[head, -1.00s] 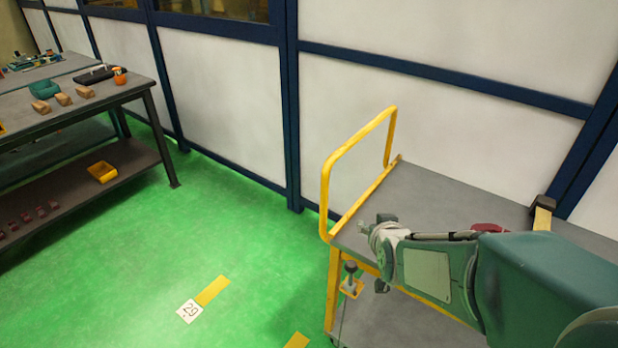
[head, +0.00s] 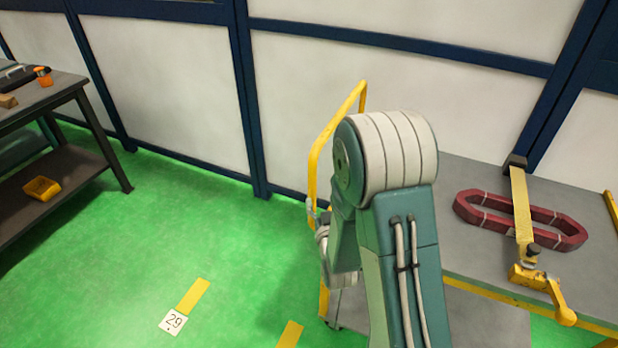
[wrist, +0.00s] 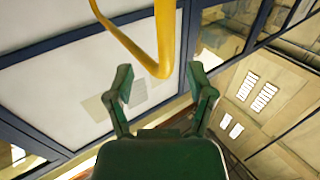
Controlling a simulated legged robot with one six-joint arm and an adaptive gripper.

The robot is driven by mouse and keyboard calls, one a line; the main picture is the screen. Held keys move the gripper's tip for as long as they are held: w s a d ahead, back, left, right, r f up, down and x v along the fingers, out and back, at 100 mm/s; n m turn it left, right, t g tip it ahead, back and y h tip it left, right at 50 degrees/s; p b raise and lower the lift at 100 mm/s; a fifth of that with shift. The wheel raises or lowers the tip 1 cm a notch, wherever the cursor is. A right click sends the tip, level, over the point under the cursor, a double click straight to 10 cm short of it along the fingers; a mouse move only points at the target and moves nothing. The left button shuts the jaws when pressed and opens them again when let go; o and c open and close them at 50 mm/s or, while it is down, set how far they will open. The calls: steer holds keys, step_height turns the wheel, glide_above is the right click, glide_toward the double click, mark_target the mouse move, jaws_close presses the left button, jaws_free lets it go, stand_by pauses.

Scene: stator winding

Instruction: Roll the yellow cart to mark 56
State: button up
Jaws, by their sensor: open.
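The yellow cart (head: 480,283) stands at the right in the head view, with a grey top and a yellow push handle (head: 313,170) at its left end. My arm covers part of the cart and the lower handle. In the wrist view my gripper (wrist: 165,82) is open, its two green fingers apart. The yellow handle tube (wrist: 163,45) shows just beyond the fingertips, in line with the gap. I cannot tell whether it touches them. A floor mark card reading 29 (head: 174,322) lies left of the cart. No mark 56 is in view.
A red coil (head: 475,213) lies on the cart top under a yellow clamp bar (head: 521,205). A workbench (head: 70,100) stands at the left. A white panelled wall (head: 180,90) runs behind the cart. Green floor between bench and cart is clear.

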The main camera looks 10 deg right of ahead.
mark_target(310, 182)
steer(key=w, duration=0.5)
steer(key=w+a, duration=0.1)
steer(key=w, duration=0.2)
steer(key=shift+w+a, duration=0.1)
steer(key=shift+w, duration=0.4)
steer(key=shift+w+d, duration=0.1)
steer(key=shift+d, duration=0.45)
steer(key=shift+a, duration=0.1)
steer(key=c, duration=0.8)
steer(key=shift+a, duration=0.2)
jaws_close()
